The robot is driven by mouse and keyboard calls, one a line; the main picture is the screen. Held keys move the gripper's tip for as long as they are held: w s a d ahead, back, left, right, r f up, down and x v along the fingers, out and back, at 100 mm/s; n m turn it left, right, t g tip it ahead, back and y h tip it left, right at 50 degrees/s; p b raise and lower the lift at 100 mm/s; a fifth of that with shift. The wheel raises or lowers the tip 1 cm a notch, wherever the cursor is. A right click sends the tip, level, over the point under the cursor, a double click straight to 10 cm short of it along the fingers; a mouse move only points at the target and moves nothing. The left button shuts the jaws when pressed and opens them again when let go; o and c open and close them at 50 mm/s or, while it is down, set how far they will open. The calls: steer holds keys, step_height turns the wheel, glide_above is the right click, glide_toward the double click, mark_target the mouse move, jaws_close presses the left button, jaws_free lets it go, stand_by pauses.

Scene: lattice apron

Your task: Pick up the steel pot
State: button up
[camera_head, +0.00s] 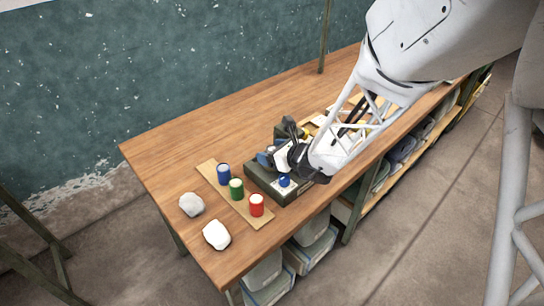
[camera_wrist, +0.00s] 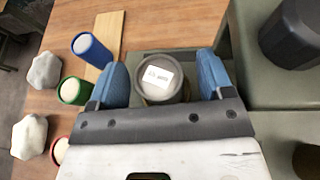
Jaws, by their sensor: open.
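A round grey steel pot (camera_wrist: 152,91) with a white label on top shows in the wrist view, between the two blue fingers of my gripper (camera_wrist: 163,82). The fingers are open, one on each side of the pot, with narrow gaps beside it; I cannot tell how deep they reach. In the head view my gripper (camera_head: 275,170) is low over a dark green block (camera_head: 263,193) on the wooden table (camera_head: 220,125). I cannot make out the pot clearly there; my gripper covers that spot.
Blue (camera_head: 223,174), green (camera_head: 236,190) and red (camera_head: 257,206) cans stand on a light board left of the block. Two pale rocks (camera_head: 191,205) (camera_head: 216,236) lie farther left. A dark angular object (camera_wrist: 292,35) is to the right of the pot. The table's back left is clear.

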mark_target(272, 149)
steer(key=c, duration=1.2)
steer(key=shift+r, duration=0.15)
steer(key=shift+r, duration=0.7)
step_height(272, 149, up, 2)
steer(key=shift+r, duration=0.1)
steer(key=s+d, duration=0.1)
steer(key=s, duration=0.4)
steer(key=s+d, duration=0.2)
steer(key=s, duration=0.3)
steer(key=s+d+r, duration=0.1)
steer(key=s+d, duration=0.1)
steer(key=s, duration=0.3)
steer(key=shift+d, duration=0.1)
